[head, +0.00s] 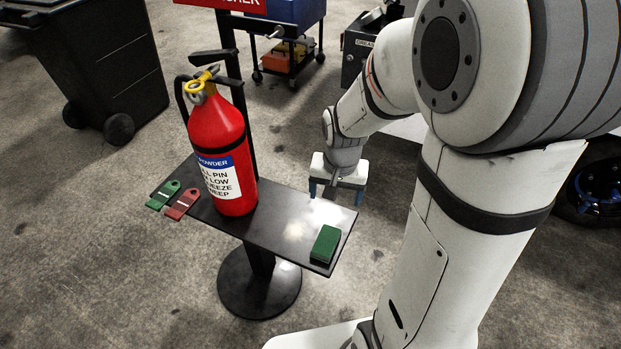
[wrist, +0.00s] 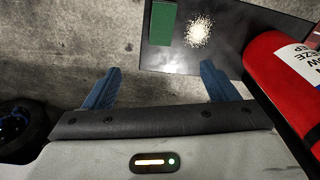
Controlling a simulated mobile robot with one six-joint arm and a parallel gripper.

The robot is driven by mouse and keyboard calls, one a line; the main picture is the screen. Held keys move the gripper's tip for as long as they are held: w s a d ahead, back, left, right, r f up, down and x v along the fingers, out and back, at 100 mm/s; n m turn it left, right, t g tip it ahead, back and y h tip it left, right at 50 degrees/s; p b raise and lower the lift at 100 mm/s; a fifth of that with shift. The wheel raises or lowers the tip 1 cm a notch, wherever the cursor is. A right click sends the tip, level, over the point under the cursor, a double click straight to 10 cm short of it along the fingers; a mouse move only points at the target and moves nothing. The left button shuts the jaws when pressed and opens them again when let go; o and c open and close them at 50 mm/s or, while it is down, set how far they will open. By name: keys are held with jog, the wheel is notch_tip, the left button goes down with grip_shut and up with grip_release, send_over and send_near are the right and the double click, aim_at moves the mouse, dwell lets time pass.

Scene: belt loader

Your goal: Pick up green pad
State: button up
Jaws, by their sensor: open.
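The green pad (head: 325,244) is a small block lying flat at the front right end of the dark stand's top (head: 270,229). In the wrist view the green pad (wrist: 162,23) lies at the top, ahead of the space between the fingers and apart from them. My gripper (head: 335,190) is over the back right edge of the stand, a short way from the pad. In the wrist view my gripper (wrist: 162,82) has its two blue fingers wide apart with nothing between them.
A red fire extinguisher (head: 222,150) stands mid-stand, left of the pad. A green tag (head: 163,195) and a red tag (head: 182,204) lie at the left end. A pale granular patch (wrist: 199,30) lies beside the pad. A black bin (head: 95,65) stands behind left.

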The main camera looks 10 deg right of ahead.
aim_at(326, 241)
jog(key=w+f+b, duration=0.1)
jog(key=f, duration=0.4)
jog(key=w+f+m+b, duration=0.1)
jog(key=f+b, duration=0.1)
jog(key=f, duration=0.4)
jog(key=w+f+m+g+b, duration=0.1)
jog(key=f+b, duration=0.1)
jog(key=f, duration=0.4)
jog(key=shift+d+f, duration=0.2)
jog(key=shift+f, duration=0.05)
jog(key=f, duration=0.8)
jog(key=shift+w+a+f+b, duration=0.1)
jog(key=shift+w+a+b, duration=0.1)
jog(key=shift+a+b, duration=0.15)
jog(key=shift+c, duration=0.2)
jog(key=c, duration=1)
notch_tip(326, 241, up, 10)
jog(key=shift+r+p, duration=0.1)
jog(key=shift+p, duration=0.45)
